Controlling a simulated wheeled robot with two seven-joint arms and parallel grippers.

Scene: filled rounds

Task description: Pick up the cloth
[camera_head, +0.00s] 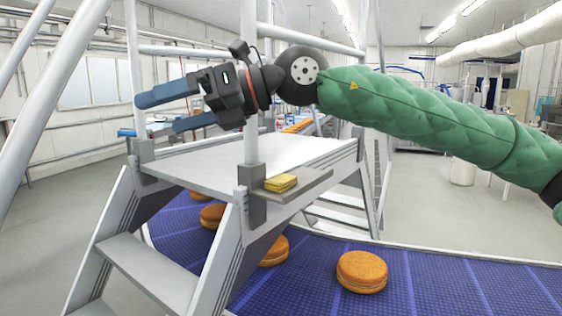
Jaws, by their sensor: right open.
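A small folded yellow cloth (281,183) lies on a narrow grey ledge (306,185) at the side of the metal step platform. My right gripper (166,107) comes in from the right on a green-sleeved arm. Its two blue-tipped fingers point left and are apart, with nothing between them. It is above and to the left of the cloth, well clear of it. My left gripper does not show.
The step platform (215,168) has upright posts and rails close to my right gripper. A blue conveyor belt (432,285) runs below, carrying several round filled biscuits, one of them at the front (361,272). Open floor lies at the far right.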

